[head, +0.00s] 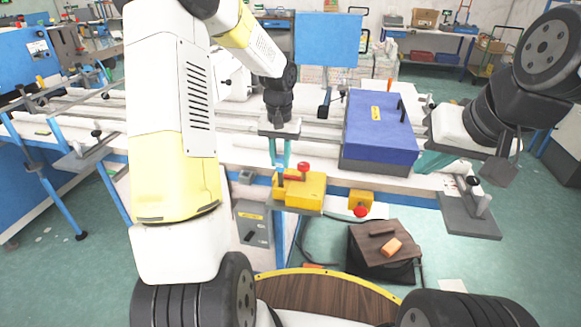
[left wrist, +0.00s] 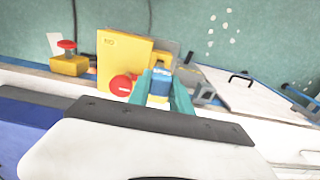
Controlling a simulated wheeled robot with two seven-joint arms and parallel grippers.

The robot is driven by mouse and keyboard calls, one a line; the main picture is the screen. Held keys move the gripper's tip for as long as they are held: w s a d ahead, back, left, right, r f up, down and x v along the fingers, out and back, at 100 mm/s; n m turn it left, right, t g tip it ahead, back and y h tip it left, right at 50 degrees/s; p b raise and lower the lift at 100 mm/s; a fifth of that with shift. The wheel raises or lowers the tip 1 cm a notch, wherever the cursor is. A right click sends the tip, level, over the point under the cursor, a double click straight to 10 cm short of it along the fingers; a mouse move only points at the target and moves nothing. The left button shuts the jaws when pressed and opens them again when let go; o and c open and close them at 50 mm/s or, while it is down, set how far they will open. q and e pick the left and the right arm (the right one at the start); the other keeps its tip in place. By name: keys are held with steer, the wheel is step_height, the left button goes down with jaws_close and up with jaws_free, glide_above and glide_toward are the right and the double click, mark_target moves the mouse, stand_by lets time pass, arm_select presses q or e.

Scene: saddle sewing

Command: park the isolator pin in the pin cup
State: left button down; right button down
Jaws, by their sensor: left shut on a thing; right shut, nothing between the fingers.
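My left gripper (head: 280,158) points down over the left end of a yellow box (head: 304,190) on the front edge of the bench. Its teal fingers are shut on a small blue and yellow piece, which I take for the isolator pin (left wrist: 160,86). The pin's lower end is hard to make out. The yellow box also shows in the left wrist view (left wrist: 130,52), with a round red knob (left wrist: 122,85) beside the fingers. I cannot make out the pin cup for certain. My right gripper (head: 432,161) is shut and empty, right of the blue case.
A blue case (head: 381,130) stands on the bench right of my left gripper. A smaller yellow block with a red button (head: 360,204) is on the bench front. A grey box (head: 254,222) hangs below the edge. A dark stool (head: 383,250) holds an orange block.

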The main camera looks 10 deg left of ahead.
arm_select(q)
steer(key=shift+r, duration=0.1)
stand_by(0.3)
steer(key=shift+r, duration=1.95)
